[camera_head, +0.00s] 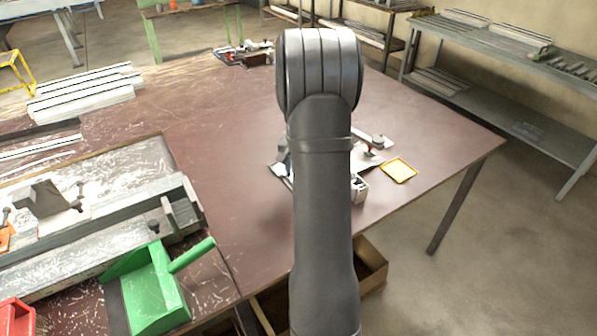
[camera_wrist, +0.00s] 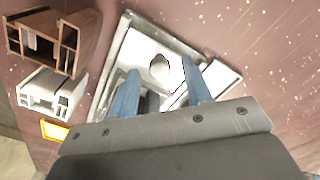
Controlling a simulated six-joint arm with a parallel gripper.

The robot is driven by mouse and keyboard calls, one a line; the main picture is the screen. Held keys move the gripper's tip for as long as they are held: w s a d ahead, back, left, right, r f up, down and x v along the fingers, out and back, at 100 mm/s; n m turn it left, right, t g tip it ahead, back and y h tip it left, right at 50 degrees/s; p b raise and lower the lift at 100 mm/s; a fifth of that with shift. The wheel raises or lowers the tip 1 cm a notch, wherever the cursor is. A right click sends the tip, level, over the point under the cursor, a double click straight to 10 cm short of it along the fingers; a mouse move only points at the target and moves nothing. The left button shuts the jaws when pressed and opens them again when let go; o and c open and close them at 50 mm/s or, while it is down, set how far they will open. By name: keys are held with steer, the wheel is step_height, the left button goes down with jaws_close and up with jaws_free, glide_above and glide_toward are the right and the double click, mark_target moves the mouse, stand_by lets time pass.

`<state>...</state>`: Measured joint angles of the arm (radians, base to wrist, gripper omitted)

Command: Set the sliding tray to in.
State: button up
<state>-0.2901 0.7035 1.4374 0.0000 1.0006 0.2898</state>
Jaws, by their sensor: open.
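A pale metal fixture with a raised rim (camera_wrist: 122,45) lies under my gripper in the wrist view. A rounded grey part sits in its middle, and a separate pale flat piece (camera_wrist: 221,77) lies at its right. I cannot tell for sure which part is the sliding tray, or whether it is in or out. My gripper (camera_wrist: 160,85) is open, its two blue fingers apart over the fixture. I see nothing held, and cannot tell whether the fingers touch anything. In the head view my arm hides the gripper and most of the fixture.
A brown profile piece (camera_wrist: 39,36) and a white one (camera_wrist: 45,92) stand left of the fixture in the wrist view. A yellow-rimmed tray (camera_head: 399,170) lies near the table edge. A green dustpan (camera_head: 150,290) and a long grey machine bed are at left. The tabletop (camera_head: 225,150) between is clear.

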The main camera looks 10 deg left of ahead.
steer(key=shift+f, duration=0.2)
jaws_close()
steer(key=w+d, duration=0.9)
steer(key=shift+w+d+r, duration=0.1)
steer(key=shift+w+d, duration=0.2)
steer(key=shift+c, duration=0.2)
jaws_free()
steer(key=shift+d, duration=0.1)
steer(key=shift+o, duration=0.2)
